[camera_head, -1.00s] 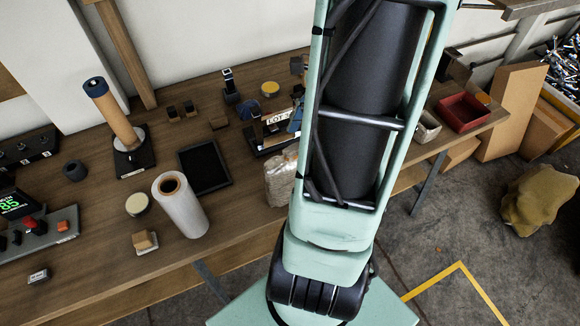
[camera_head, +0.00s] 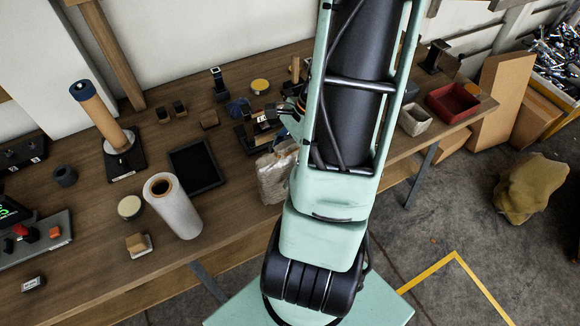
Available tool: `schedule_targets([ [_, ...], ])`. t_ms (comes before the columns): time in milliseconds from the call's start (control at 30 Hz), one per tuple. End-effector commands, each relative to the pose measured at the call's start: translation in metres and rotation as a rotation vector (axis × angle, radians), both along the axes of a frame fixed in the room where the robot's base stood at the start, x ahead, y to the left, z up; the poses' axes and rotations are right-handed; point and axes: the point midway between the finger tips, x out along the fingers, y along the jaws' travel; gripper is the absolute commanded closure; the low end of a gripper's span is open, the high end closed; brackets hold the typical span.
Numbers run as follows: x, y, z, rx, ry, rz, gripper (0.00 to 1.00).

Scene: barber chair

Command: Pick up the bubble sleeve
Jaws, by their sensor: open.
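The bubble sleeve, which I take to be the cloudy, clear bag-like piece (camera_head: 273,178), stands upright at the table's front edge, just left of my arm. Its right side is partly hidden by my arm. My gripper (camera_head: 282,112) shows only in part, as dark pieces at the left of my arm, above and behind the sleeve in the picture. Its fingertips are hard to make out against the dark items there. It is open, and I see nothing held in it.
A red bin (camera_head: 452,104) and a pale box (camera_head: 414,120) are at the right.

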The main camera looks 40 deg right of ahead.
Motion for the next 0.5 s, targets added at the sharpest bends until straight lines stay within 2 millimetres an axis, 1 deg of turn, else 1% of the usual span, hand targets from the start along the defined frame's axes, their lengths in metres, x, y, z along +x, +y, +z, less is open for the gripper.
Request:
schedule_targets([
  [233, 0.0003, 0.0006, -0.0015, -0.001, -0.001, 0.001, 0.42],
  [500, 0.0003, 0.0004, -0.0013, -0.001, -0.001, 0.001, 0.72],
])
